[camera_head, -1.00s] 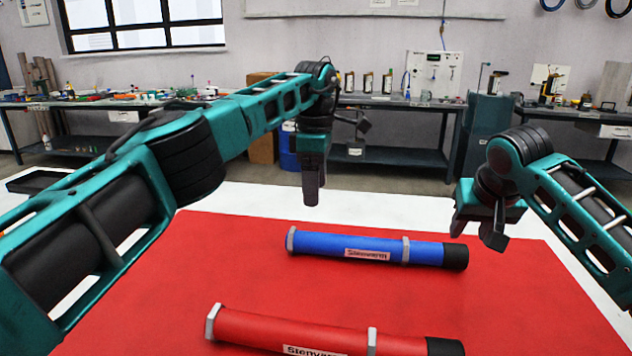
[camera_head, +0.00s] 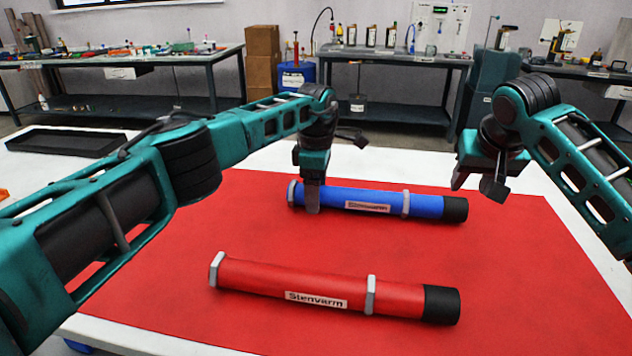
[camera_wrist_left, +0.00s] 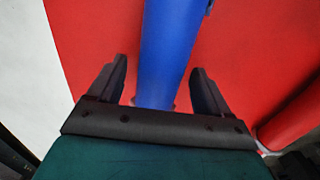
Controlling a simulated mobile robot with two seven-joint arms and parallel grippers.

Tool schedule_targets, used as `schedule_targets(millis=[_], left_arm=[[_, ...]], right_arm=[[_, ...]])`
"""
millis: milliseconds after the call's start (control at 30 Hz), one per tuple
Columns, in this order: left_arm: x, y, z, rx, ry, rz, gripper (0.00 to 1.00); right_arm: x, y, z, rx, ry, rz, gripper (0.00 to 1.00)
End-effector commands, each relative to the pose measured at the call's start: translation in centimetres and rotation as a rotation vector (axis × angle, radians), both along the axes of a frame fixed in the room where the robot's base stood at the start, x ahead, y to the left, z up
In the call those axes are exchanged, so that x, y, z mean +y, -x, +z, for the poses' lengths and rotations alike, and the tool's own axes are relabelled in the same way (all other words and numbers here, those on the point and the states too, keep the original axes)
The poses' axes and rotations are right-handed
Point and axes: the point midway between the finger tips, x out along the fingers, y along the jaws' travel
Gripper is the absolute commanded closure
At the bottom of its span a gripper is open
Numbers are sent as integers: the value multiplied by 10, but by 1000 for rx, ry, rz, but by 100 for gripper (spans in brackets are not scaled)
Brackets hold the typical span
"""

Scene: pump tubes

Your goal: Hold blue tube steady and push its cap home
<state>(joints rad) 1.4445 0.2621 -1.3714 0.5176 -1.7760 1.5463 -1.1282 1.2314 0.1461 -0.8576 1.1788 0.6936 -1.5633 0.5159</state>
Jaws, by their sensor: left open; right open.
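The blue tube (camera_head: 335,198) lies on the red mat, with a grey collar near each end, a white label and a black cap (camera_head: 455,209) at its right end. My left gripper (camera_head: 312,208) is at the tube's left end, pointing down. In the left wrist view the blue tube (camera_wrist_left: 168,50) runs between the two open fingers of the left gripper (camera_wrist_left: 158,85), with a gap on each side. My right gripper (camera_head: 478,185) is open and empty, above and beyond the cap end, apart from it. Whether the cap is fully seated cannot be told.
A red tube (camera_head: 250,276) with a black cap lies nearer on the red mat (camera_head: 180,310). A black tray (camera_head: 65,141) sits at the white table's far left. The mat right of the tubes is clear. Workbenches stand behind.

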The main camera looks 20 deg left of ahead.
Motion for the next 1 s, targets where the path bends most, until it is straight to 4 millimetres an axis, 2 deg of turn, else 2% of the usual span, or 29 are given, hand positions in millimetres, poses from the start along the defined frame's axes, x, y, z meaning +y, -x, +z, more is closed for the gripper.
schedule_targets(millis=[167,900,967,1000], left_arm=[[0,0,0,0,0,0,21],[0,0,0,0,0,-1,91],[0,0,0,0,0,-1,95],[0,0,0,0,0,-1,95]], right_arm=[[0,0,0,0,0,0,57],[0,0,0,0,0,0,57],[0,0,0,0,0,0,58],[0,0,0,0,0,0,62]])
